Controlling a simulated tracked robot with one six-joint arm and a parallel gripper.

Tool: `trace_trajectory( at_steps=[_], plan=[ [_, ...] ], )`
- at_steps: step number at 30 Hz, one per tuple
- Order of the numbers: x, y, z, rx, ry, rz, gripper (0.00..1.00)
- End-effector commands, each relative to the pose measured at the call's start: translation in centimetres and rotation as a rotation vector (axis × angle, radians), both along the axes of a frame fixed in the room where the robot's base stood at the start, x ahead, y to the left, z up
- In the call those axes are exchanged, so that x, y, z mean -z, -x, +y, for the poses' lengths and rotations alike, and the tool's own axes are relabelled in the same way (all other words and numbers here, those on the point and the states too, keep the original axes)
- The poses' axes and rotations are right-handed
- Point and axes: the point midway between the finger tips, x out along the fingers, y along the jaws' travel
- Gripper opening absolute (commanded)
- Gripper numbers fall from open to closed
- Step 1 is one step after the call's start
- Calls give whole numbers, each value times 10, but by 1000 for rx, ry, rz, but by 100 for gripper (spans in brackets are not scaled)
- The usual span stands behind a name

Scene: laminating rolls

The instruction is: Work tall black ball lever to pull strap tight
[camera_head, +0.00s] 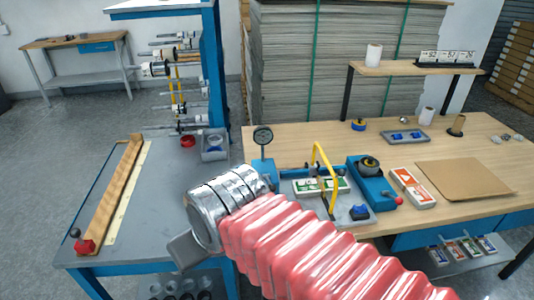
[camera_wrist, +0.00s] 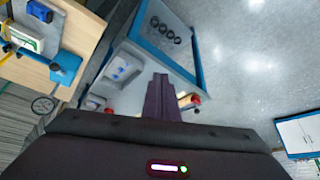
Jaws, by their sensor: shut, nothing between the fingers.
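A black ball lever (camera_head: 75,233) stands on a red block (camera_head: 86,246) at the near left corner of the grey bench. The block sits at the near end of a long wooden board (camera_head: 115,190). A pale strip (camera_head: 128,192) lies along the board's right side; I cannot tell whether it is the strap. My gripper (camera_head: 184,251) is right of the lever, apart from it, over the bench's near edge. In the wrist view my gripper's fingers (camera_wrist: 162,98) are shut and empty.
A blue rack with rods and rolls (camera_head: 165,69) rises at the bench's back right. A red ring (camera_head: 188,141) and a grey tray (camera_head: 214,150) lie before it. The wooden table (camera_head: 300,142) at right is crowded with fixtures. The grey bench's middle (camera_head: 160,195) is clear.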

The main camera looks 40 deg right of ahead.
Motion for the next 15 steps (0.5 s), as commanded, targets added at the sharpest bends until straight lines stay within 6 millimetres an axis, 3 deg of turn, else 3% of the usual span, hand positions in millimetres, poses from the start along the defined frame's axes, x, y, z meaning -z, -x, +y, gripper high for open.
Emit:
trace_trajectory(
  at_steps=[7,15],
  plan=[
    [15,-5,-28,99,-4,64,0],
    [17,-28,-74,241,-23,121,0]
  ],
)
